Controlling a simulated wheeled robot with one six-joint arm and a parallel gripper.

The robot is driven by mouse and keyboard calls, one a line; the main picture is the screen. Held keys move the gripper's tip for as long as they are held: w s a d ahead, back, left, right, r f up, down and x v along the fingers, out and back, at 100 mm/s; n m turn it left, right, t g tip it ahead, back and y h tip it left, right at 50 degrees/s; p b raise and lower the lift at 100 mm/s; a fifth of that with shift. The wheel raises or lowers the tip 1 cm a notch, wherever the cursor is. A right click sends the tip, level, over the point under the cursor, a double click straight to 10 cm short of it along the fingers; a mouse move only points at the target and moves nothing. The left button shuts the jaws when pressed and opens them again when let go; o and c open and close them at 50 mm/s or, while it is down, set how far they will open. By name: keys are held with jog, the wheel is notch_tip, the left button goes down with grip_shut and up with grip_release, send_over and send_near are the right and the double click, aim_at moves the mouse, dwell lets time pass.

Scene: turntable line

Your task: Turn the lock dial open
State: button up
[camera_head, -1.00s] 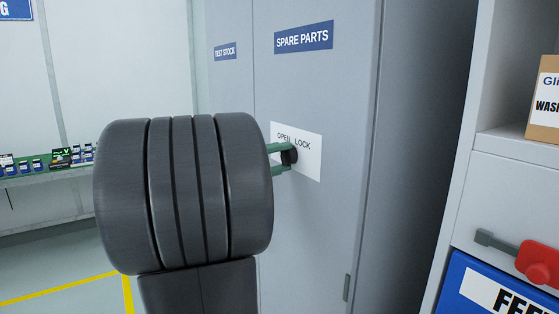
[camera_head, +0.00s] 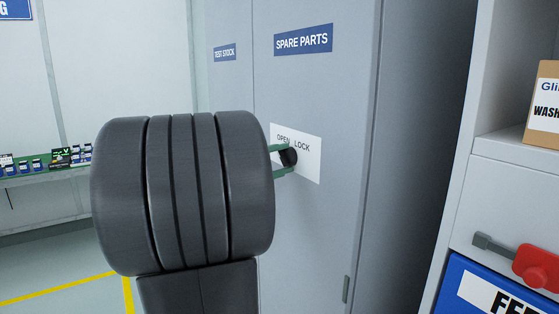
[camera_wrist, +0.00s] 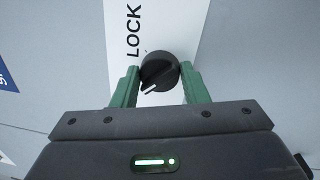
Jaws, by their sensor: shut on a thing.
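The black round lock dial (camera_head: 289,156) sits on a white plate (camera_head: 310,164) marked OPEN and LOCK, on the door of the grey cabinet labelled SPARE PARTS. My gripper (camera_head: 284,160) has its green fingers on either side of the dial and is shut on it. In the wrist view the dial (camera_wrist: 159,71) lies between the green fingertips (camera_wrist: 158,76). A white mark on the dial points toward the lower left of that view. The word LOCK reads sideways above it; OPEN is out of that view. My dark wrist hides part of the cabinet door in the head view.
A SPARE PARTS sign (camera_head: 303,39) is above the plate. At right stand a shelf unit with a cardboard box (camera_head: 543,107) and a red-handled part (camera_head: 537,265) over a blue panel. A green shelf (camera_head: 45,174) with small items is at far left.

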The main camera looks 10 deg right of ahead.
jog(key=o, duration=1)
jog(key=b+v, duration=0.1)
jog(key=v, duration=1.3)
jog(key=shift+d, duration=0.2)
jog(key=p+x, duration=0.1)
jog(key=x, duration=1.2)
jog(key=shift+w+d, duration=0.2)
jog(key=shift+d, duration=0.05)
